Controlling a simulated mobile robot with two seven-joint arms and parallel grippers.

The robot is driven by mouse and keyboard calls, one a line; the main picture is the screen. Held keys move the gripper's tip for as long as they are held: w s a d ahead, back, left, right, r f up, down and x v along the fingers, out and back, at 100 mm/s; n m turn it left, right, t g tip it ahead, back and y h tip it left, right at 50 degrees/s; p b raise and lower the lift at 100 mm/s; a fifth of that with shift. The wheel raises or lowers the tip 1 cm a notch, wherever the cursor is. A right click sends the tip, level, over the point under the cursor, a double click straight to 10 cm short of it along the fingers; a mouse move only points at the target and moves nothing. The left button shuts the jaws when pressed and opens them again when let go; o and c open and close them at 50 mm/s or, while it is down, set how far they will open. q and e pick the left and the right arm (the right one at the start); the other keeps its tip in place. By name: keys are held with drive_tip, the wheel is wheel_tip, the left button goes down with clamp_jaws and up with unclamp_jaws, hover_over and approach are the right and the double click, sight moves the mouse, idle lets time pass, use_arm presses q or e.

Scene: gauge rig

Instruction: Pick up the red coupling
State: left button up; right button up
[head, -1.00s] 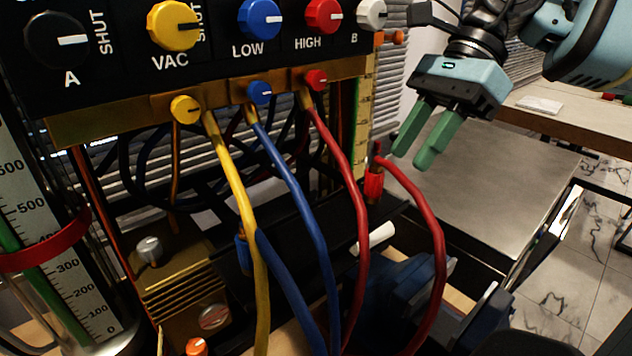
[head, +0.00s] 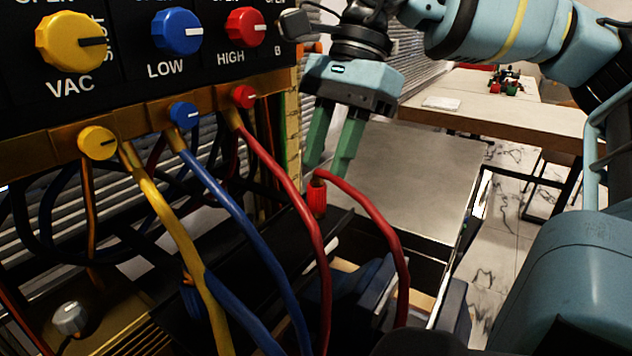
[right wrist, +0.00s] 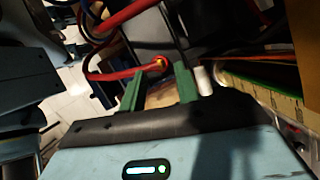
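The red coupling (head: 317,198) stands upright at the end of a red hose, behind the hoses and right of the gauge panel. My right gripper (head: 326,168) points down with its green fingers apart, its tips just above and close to the coupling in the head view. In the right wrist view the red coupling (right wrist: 150,68) shows end-on just past the fingertips, roughly between the two fingers of the gripper (right wrist: 158,80). Nothing is held between the fingers. My left gripper is not in view.
A red hose (head: 384,222) arches right from the coupling, and another red hose (head: 285,185) runs down on its left. Blue (head: 235,225) and yellow (head: 170,215) hoses hang further left. A grey metal tabletop (head: 415,185) lies clear to the right.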

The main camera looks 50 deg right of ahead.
sight(322, 181)
drive_tip(key=x, duration=0.4)
drive_tip(key=shift+s+d, duration=0.1)
drive_tip(key=shift+d, duration=0.05)
drive_tip(key=shift+a+f, duration=0.25)
drive_tip(key=shift+f, duration=0.35)
drive_tip(key=shift+c, duration=0.3)
clamp_jaws()
drive_tip(key=shift+r, duration=0.2)
